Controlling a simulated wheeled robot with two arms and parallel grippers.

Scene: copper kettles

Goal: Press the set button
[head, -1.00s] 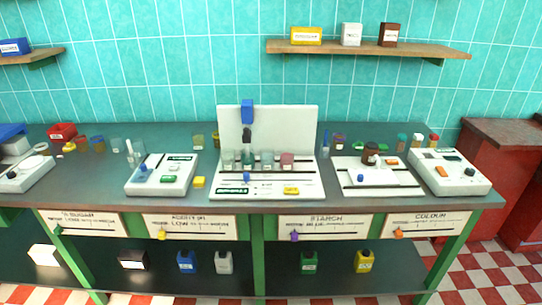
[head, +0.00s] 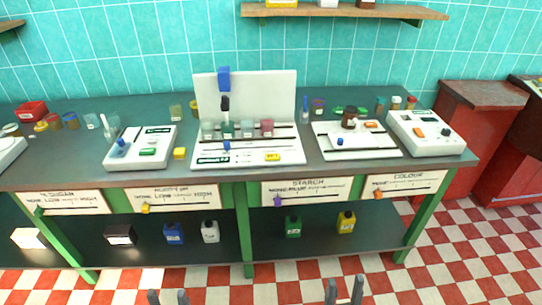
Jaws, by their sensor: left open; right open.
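My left gripper (head: 168,298) shows at the bottom edge of the head view, its two fingertips apart with nothing between them. My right gripper (head: 344,292) is also at the bottom edge, open and empty. Both are low in front of the bench, well apart from its devices. Several devices carry coloured buttons: a green button (head: 148,152) on the left white device, a yellow button (head: 272,157) on the middle stand, and an orange button (head: 420,132) on the right device. The lettering on them is too small to read, so I cannot tell which is the set button.
The dark bench (head: 330,174) has slider panels on its front, labelled for acidity (head: 165,196), starch (head: 313,189) and colour (head: 411,184). Jars and beakers stand along its back. Bottles stand on the lower shelf. The checkered floor in front is clear.

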